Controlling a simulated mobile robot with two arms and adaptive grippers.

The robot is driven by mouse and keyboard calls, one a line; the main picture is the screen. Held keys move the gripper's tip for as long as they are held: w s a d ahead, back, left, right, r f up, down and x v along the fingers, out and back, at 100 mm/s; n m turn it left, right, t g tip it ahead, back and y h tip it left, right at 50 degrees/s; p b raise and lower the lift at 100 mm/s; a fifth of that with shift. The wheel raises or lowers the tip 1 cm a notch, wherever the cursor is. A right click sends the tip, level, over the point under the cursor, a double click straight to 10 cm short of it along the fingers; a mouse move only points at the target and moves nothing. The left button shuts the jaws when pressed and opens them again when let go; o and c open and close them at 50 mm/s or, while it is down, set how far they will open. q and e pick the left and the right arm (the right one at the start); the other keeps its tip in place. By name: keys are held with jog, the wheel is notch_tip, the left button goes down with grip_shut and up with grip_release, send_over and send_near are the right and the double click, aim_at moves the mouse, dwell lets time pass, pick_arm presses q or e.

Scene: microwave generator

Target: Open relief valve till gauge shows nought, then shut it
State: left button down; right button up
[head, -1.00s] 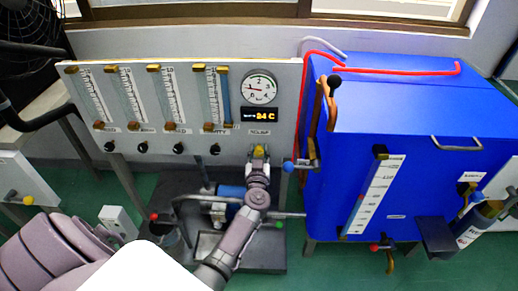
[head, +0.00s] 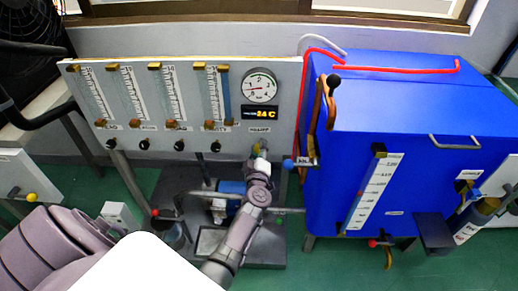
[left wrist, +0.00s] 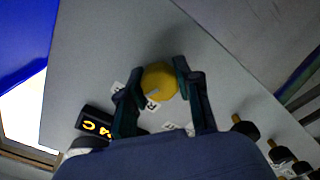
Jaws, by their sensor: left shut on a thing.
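The relief valve is a yellow round knob (left wrist: 159,82) on the grey panel, below the round white gauge (head: 260,86) and the orange digital display (head: 260,113). In the head view the knob (head: 256,148) is mostly hidden by my gripper. My left gripper (head: 262,149) is shut on the knob. In the left wrist view its two dark fingers (left wrist: 152,84) lie on either side of the knob. The gauge needle points roughly left; its exact reading is too small to tell. The display seems to read 24 C. My right gripper is out of view.
Several glass flow tubes with black knobs (head: 180,146) line the panel left of the gauge. A blue cabinet (head: 420,110) with a red hose (head: 390,69) and a blue-handled valve (head: 290,164) stands close on the right. A pump unit (head: 231,188) sits below.

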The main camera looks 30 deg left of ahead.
pick_arm(q)
jog(key=shift+f+n, duration=0.1)
jog(key=shift+n, duration=0.8)
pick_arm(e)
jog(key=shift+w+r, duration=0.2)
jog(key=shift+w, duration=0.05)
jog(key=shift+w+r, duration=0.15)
pick_arm(q)
jog(key=c, duration=0.8)
grip_release()
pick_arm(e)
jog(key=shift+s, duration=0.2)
